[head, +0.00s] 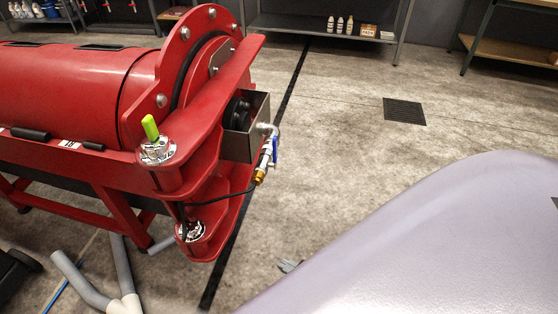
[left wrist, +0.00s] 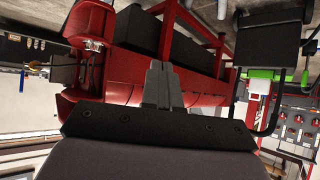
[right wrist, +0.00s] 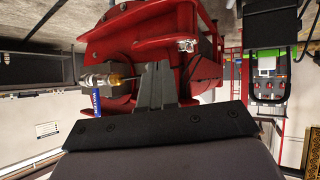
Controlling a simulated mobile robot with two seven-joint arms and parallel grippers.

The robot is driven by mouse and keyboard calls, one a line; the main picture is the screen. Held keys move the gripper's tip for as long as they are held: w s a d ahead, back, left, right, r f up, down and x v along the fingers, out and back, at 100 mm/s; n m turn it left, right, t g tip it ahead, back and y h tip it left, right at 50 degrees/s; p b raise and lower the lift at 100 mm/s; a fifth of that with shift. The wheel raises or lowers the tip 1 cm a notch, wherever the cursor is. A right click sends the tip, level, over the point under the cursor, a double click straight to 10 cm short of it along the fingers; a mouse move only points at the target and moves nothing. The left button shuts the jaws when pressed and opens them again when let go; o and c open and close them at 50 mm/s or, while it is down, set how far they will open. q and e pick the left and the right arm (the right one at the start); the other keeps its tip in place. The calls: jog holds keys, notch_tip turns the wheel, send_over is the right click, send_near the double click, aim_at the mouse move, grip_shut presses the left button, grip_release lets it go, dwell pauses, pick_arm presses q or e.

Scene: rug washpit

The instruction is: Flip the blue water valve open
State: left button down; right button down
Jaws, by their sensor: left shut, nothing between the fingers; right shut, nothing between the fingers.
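The blue valve handle (head: 275,150) is on a metal pipe fitting with a brass end, at the right end of the red machine (head: 85,85). In the right wrist view the blue handle (right wrist: 96,102) hangs left of my right gripper (right wrist: 153,85), whose fingers are shut and empty. No contact with the handle shows.
A black hose runs from the brass fitting along the machine. A lime-green lever (head: 150,128) stands on the machine's corner. Grey pipes (head: 85,285) lie on the floor at lower left. A shelf (head: 320,30) with bottles stands at the back. The floor right of the valve is clear.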

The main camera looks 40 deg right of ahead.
jog(key=w+d+r+n+t+h+b, duration=0.3)
jog(key=w+d+r+n+t+b, duration=0.4)
jog(key=w+d+n+b, duration=0.3)
jog(key=w+n, duration=0.1)
jog(key=n, duration=0.2)
jog(key=shift+d+n, duration=0.25)
jog(key=shift+n, duration=0.15)
jog(key=p, duration=0.1)
send_near(275, 153)
jog(key=w+a+r, duration=0.1)
jog(key=w+a, duration=0.2)
jog(key=a, duration=0.1)
jog(key=shift+w+d, duration=1.8)
jog(key=shift+w, duration=0.05)
